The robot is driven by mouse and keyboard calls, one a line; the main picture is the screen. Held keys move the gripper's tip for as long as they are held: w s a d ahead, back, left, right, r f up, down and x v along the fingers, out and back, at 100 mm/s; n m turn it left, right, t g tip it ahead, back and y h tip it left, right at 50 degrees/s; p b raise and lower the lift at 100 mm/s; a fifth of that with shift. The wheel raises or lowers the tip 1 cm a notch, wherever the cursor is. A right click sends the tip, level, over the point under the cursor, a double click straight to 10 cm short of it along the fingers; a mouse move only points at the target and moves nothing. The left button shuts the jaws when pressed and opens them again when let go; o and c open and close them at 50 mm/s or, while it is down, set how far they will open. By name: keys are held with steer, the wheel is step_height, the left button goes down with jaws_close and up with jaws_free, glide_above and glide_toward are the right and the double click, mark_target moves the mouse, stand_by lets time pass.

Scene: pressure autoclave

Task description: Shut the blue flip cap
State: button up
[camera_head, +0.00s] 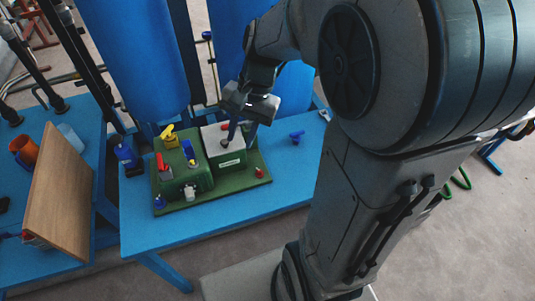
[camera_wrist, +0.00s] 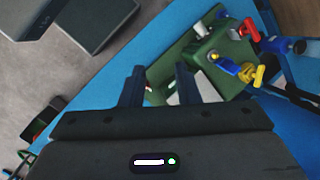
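The blue flip cap (camera_head: 188,149) stands raised on top of a green box (camera_head: 201,181) in the head view. It also seems to show as a small blue part in the wrist view (camera_wrist: 214,56), right of my fingers. My gripper (camera_head: 236,134) is right of the cap, low over a grey-topped block on the same green base. In the wrist view my two fingers (camera_wrist: 160,78) are spread apart with no object clearly held between them. The cap's hinge is too small to make out.
A red lever (camera_head: 160,162) and a yellow lever (camera_head: 168,131) stand close to the blue cap. A blue valve-like part (camera_head: 297,135) is on the blue table (camera_head: 270,190) at right. A wooden board (camera_head: 60,190) leans at left. The table's front strip is clear.

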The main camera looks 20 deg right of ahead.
steer(key=s+d+n+t+h+b, duration=0.1)
steer(key=s+d+n+t+h, duration=0.2)
steer(key=s+n, duration=0.4)
steer(key=shift+s+r+t+h, duration=0.15)
steer(key=shift+s+t+h, duration=0.15)
steer(key=shift+s, duration=0.15)
steer(key=shift+s, duration=0.35)
